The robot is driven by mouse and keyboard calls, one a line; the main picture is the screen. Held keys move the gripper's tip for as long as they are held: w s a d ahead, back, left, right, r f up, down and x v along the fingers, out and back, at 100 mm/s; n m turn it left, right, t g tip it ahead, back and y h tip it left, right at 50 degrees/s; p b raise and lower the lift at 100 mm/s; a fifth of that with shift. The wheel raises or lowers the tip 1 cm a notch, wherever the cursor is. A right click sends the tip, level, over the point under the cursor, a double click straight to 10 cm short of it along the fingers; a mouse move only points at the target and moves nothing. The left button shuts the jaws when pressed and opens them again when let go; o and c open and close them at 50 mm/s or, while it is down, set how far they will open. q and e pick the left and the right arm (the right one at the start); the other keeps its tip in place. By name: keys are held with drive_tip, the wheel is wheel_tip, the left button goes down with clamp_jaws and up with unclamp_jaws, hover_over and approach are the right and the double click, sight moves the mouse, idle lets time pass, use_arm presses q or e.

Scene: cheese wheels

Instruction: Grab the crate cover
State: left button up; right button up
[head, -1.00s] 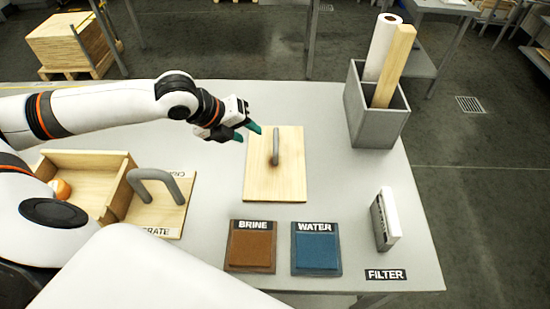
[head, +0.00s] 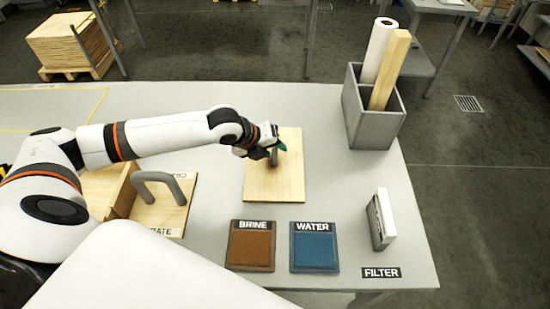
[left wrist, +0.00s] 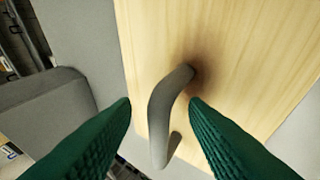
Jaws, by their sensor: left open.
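The crate cover (head: 272,184) is a flat light-wood board with a grey bar handle, lying on the table in the middle of the head view. It also shows in the left wrist view (left wrist: 235,50). My left gripper (head: 276,150) is over the handle, with its green fingers open. In the left wrist view, the grey handle (left wrist: 163,110) shows between the two fingertips (left wrist: 160,104), with no clear contact on either side. In the head view the gripper hides part of the handle. My right gripper is not in view.
A wooden crate (head: 105,190) and a board with a grey handle (head: 160,185) sit at left, partly behind my arm. BRINE (head: 250,246) and WATER (head: 315,248) pads lie in front. A grey bin (head: 375,125) stands at back right; a white filter block (head: 382,218) stands at right.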

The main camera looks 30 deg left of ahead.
use_arm(q)
clamp_jaws()
drive_tip(key=shift+r, duration=0.1)
